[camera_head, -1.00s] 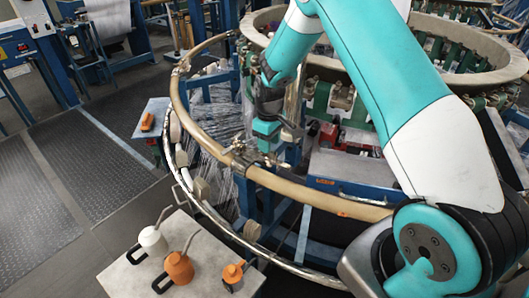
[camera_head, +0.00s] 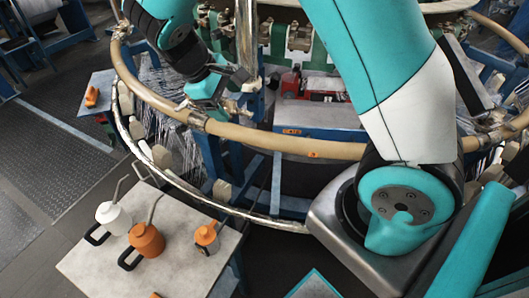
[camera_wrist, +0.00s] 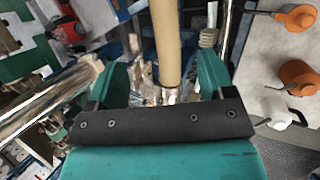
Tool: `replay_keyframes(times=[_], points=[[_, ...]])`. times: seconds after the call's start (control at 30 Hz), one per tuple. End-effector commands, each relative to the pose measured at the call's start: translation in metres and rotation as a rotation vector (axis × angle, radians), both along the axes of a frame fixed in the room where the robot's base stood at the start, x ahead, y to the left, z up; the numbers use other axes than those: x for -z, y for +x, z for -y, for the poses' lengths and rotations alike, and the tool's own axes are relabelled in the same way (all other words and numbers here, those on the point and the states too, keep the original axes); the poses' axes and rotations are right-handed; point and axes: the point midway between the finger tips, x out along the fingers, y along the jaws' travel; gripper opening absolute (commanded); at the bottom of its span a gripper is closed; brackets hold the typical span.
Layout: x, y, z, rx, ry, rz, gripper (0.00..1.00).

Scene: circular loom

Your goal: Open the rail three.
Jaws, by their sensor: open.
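A tan curved rail (camera_head: 262,141) runs around the front of the loom. It carries a metal clamp (camera_head: 197,121) and small orange marks. I cannot read which rail is number three. My gripper (camera_head: 236,97) is just above and behind this rail, near the clamp, in the head view. In the wrist view the two teal fingers stand wide apart. A tan rail section (camera_wrist: 166,42) with a metal joint at its lower end shows between them. I cannot tell whether a finger touches it. My gripper is open and holds nothing.
A grey table (camera_head: 185,266) at the lower left bears a white can (camera_head: 114,217) and orange cans (camera_head: 147,240). A lower metal ring (camera_head: 245,216) runs below the rail. An upright metal post (camera_head: 246,40) stands near my gripper. Open floor (camera_head: 60,140) is at left.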

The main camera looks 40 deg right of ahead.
Motion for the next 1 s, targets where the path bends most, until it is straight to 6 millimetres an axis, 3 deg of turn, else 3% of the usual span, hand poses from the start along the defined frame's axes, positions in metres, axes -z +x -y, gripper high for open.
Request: replay_keyframes(times=[0.03, 0.13, 0.33, 1.0], points=[[0.007, -0.01, -0.006, -0.005, -0.034, 0.003, 0.76], [0.0, -0.024, -0.008, 0.003, -0.082, 0.003, 0.76], [0.006, -0.031, 0.0, 0.009, -0.102, -0.001, 0.76], [0.123, -0.048, 0.074, 0.012, -0.099, -0.001, 0.76]])
